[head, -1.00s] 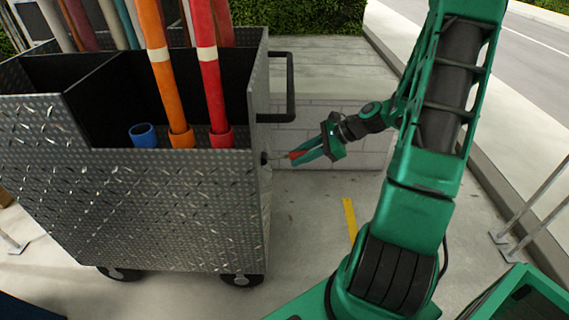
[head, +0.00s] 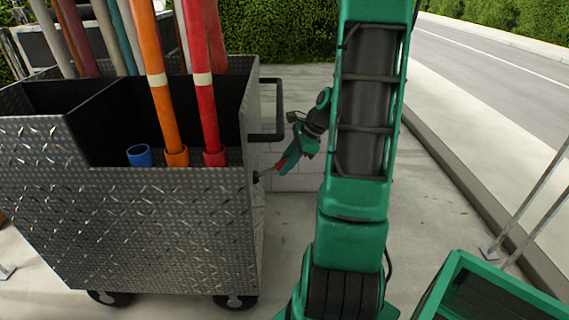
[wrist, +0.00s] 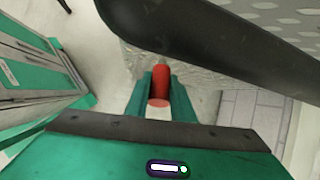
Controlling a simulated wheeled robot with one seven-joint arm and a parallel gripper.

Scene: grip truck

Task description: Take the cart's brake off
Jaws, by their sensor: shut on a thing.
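The cart (head: 165,235) is a grey diamond-plate box on black wheels at the left of the head view. A small brake lever with a red grip (head: 282,163) sticks out from its right side and slopes up to the right. My gripper (head: 287,157) is shut on that red grip, beside the cart's upper right corner. In the wrist view the red grip (wrist: 161,80) stands between my two green fingers (wrist: 162,100). The lever's far end is hidden there.
A black push handle (head: 280,110) juts from the cart's right side above my gripper, and crosses the top of the wrist view. Orange and red poles (head: 158,85) stand in the cart. A green crate (head: 480,290) is at lower right. A curb and road lie to the right.

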